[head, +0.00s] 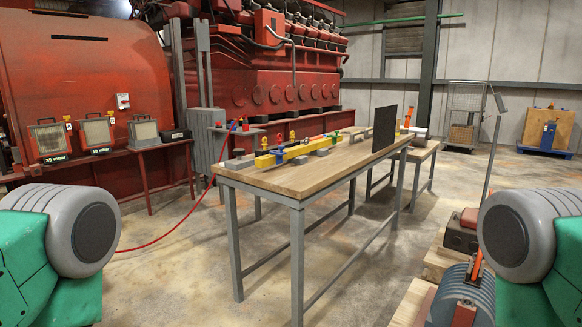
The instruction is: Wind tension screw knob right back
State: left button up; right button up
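A yellow bar (266,160) lies on grey blocks on the wooden-topped workbench (310,182) in the middle of the head view. Only the green and grey upper parts of my two arms show, at the lower left and lower right. Neither gripper is in view.
A dark upright panel (384,127) stands at the bench's right end. A red hose (172,232) runs along the floor on the left. A grey-blue ribbed drum (463,295) and wooden blocks are at the lower right. Floor in front of the bench is clear.

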aim_at(238, 152)
jog(key=i+j+u, duration=0.1)
jog(key=i+j, duration=0.35)
jog(key=i+j+z, duration=0.2)
jog(key=z, duration=0.25)
jog(key=i+j+z, duration=0.3)
jog(key=z, duration=0.15)
